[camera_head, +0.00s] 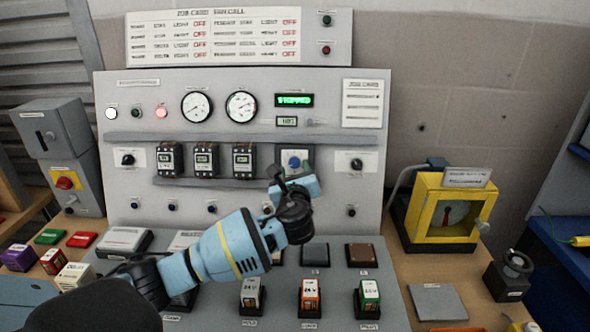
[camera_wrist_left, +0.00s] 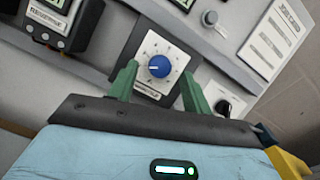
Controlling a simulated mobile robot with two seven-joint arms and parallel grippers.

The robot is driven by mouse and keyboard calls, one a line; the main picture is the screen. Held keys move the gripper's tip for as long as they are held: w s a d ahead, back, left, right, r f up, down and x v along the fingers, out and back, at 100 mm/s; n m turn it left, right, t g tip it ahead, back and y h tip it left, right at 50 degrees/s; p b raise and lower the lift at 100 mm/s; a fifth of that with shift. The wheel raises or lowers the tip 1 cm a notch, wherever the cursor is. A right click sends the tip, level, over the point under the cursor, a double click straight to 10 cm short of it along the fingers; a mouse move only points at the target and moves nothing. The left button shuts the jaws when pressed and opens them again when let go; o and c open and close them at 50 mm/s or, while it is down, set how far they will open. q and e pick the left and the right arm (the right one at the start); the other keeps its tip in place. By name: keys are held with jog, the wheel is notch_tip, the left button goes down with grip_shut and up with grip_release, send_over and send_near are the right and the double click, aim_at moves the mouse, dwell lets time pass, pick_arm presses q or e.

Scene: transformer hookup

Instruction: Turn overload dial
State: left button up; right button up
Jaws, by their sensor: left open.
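The overload dial (camera_head: 294,161) is a blue knob on a white scale plate with a dark surround, low on the grey upright panel, right of several black relay modules. In the left wrist view the blue knob (camera_wrist_left: 159,66) shows face on, with tick marks around it. My left gripper (camera_head: 287,182) is in front of the panel just below the dial and partly covers its plate. In the left wrist view its green fingers (camera_wrist_left: 160,72) are open, one on each side of the knob, with nothing between them touching it visibly. My right gripper is not in view.
A display (camera_head: 294,100) reads STOPPED. A black selector knob (camera_head: 357,164) is close to the right of the dial. A ledge (camera_head: 250,137) runs above it. A yellow-framed box (camera_head: 441,210) stands at the right. Several labelled blocks sit on the sloped desk below.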

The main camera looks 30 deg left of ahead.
pick_arm(q)
jog(key=shift+w+a, duration=0.3)
jog(key=shift+w, duration=0.25)
